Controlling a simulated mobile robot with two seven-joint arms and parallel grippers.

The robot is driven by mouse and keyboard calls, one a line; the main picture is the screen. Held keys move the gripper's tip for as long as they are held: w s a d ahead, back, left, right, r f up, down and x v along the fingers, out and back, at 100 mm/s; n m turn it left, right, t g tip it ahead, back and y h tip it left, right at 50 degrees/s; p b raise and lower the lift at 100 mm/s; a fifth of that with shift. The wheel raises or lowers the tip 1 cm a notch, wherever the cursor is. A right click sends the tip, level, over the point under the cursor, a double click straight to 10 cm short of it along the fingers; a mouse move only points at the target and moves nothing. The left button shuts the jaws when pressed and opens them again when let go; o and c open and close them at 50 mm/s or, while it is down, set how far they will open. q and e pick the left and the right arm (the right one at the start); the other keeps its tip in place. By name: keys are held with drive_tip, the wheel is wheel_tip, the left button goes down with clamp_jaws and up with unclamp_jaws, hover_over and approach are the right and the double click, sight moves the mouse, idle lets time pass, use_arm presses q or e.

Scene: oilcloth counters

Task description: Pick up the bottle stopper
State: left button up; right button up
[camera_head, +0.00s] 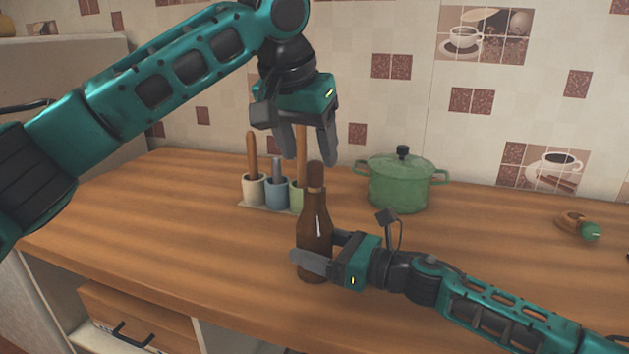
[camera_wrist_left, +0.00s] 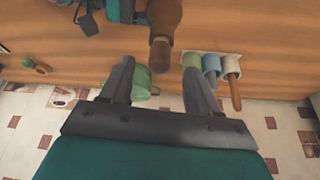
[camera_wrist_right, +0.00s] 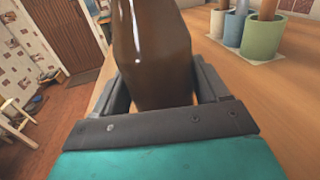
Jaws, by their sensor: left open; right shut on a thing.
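A brown bottle (camera_head: 315,222) stands upright near the middle of the wooden counter. A dark brown stopper (camera_head: 315,171) sits in its mouth; the stopper also shows in the left wrist view (camera_wrist_left: 160,55). My right gripper (camera_head: 312,262) is shut on the lower body of the bottle, which fills the space between its fingers in the right wrist view (camera_wrist_right: 152,70). My left gripper (camera_head: 307,158) is open and points down just above the stopper, with nothing between its fingers. In the left wrist view the stopper lies beyond the open fingertips (camera_wrist_left: 160,68).
Behind the bottle is a holder with several small cups (camera_head: 277,190) holding wooden-handled utensils. A green lidded pot (camera_head: 400,182) stands to the right, near the tiled wall. A small brown and green item (camera_head: 577,226) lies far right. The counter's left part is clear.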

sight(312, 163)
use_arm(q)
drive_tip(key=x, duration=0.5)
drive_tip(key=shift+w, duration=0.15)
drive_tip(key=shift+c, duration=0.3)
drive_tip(key=c, duration=1)
wheel_tip(312, 163, up, 10)
drive_tip(key=shift+r, duration=0.1)
use_arm(e)
drive_tip(key=o, duration=1.5)
